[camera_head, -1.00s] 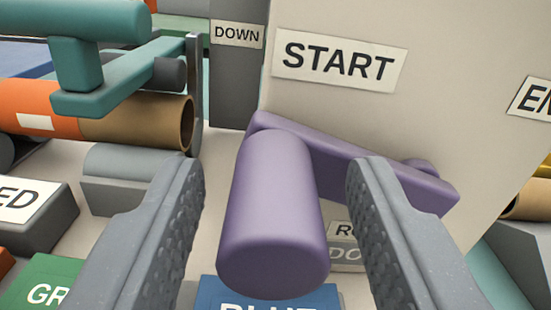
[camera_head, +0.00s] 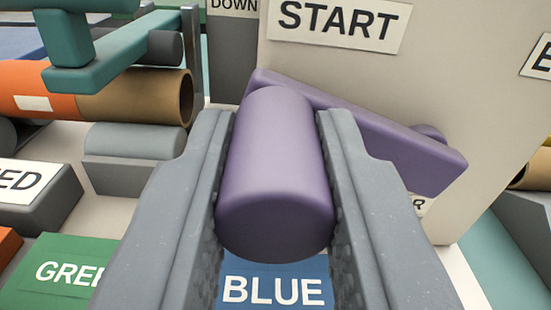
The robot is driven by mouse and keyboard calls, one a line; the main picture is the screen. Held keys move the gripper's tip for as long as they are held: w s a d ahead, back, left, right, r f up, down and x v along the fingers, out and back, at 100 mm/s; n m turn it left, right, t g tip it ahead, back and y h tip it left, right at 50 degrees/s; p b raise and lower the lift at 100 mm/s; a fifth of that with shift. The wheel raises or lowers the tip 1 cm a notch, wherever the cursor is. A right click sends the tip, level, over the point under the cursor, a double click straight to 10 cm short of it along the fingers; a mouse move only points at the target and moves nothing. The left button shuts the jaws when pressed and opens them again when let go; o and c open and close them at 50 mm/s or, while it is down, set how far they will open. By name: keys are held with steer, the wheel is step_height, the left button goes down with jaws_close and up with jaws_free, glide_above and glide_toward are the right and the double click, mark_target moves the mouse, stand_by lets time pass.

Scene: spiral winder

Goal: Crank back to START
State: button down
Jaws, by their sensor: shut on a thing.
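The purple crank handle (camera_head: 275,180) points toward me from the end of its purple crank arm (camera_head: 385,140). The arm slopes from upper left down to the right across a beige panel (camera_head: 480,100). The START label (camera_head: 338,24) is on that panel, above the handle and a little to the right. My gripper (camera_head: 277,140) is shut on the handle, one finger on each side of it. A round purple hub (camera_head: 428,131) shows behind the arm's right part.
A BLUE block (camera_head: 270,283) lies below the handle, with a GREEN block (camera_head: 65,275) and a grey block (camera_head: 38,200) to the left. An orange and brown tube (camera_head: 130,95) lies at left under a teal lever (camera_head: 110,60). A DOWN label (camera_head: 232,6) stands behind.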

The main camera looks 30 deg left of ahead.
steer(key=shift+w+d+r+m+p, duration=0.15)
steer(key=shift+m+p, duration=0.15)
steer(key=shift+p, duration=0.2)
steer(key=c, duration=1.2)
jaws_free()
steer(key=shift+c, duration=0.2)
steer(key=shift+v, duration=0.8)
steer(key=p+v, duration=0.2)
steer(key=v, duration=1)
steer(key=shift+d, duration=0.1)
